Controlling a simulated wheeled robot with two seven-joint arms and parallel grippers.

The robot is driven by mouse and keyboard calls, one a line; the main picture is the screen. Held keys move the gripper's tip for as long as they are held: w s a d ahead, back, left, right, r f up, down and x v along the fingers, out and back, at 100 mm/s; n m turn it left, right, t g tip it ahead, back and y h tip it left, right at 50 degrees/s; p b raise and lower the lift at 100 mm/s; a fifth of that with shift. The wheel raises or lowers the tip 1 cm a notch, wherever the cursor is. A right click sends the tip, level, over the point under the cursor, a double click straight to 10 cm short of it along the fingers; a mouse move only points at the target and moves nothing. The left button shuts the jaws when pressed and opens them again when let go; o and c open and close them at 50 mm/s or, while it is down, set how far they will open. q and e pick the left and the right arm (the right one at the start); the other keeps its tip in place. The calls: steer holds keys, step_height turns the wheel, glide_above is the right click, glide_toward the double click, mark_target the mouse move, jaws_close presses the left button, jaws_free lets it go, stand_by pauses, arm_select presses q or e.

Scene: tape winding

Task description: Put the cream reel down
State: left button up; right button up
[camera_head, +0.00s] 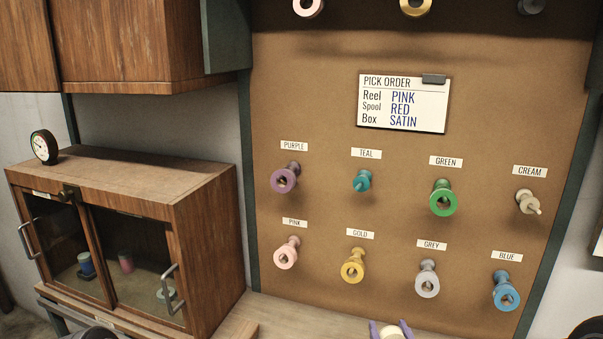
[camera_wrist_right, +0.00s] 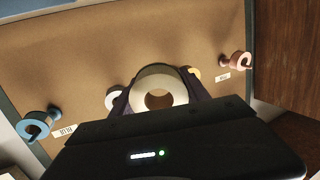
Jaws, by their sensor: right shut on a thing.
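The cream reel (camera_head: 390,332) shows at the bottom edge of the head view, between the purple-looking fingertips of my right gripper (camera_head: 391,329). In the right wrist view the cream reel (camera_wrist_right: 158,79) is a pale ring with its hole facing the camera, and the dark fingers of my right gripper are shut on it from both sides. It is held in front of the board, and the head view cuts off its lower part. The peg under the CREAM label (camera_head: 528,202) has no large ring on it. My left gripper is not clearly in view.
A brown pegboard (camera_head: 330,215) carries several labelled reels, among them the grey reel (camera_head: 427,283), gold reel (camera_head: 353,268) and blue reel (camera_head: 506,294). A pale counter (camera_head: 300,315) runs below it, its visible part bare. A glass-door cabinet (camera_head: 130,240) stands left.

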steer(key=s, duration=0.1)
steer(key=s+r, duration=0.2)
steer(key=s, duration=0.1)
steer(key=shift+s, duration=0.1)
stand_by(0.4)
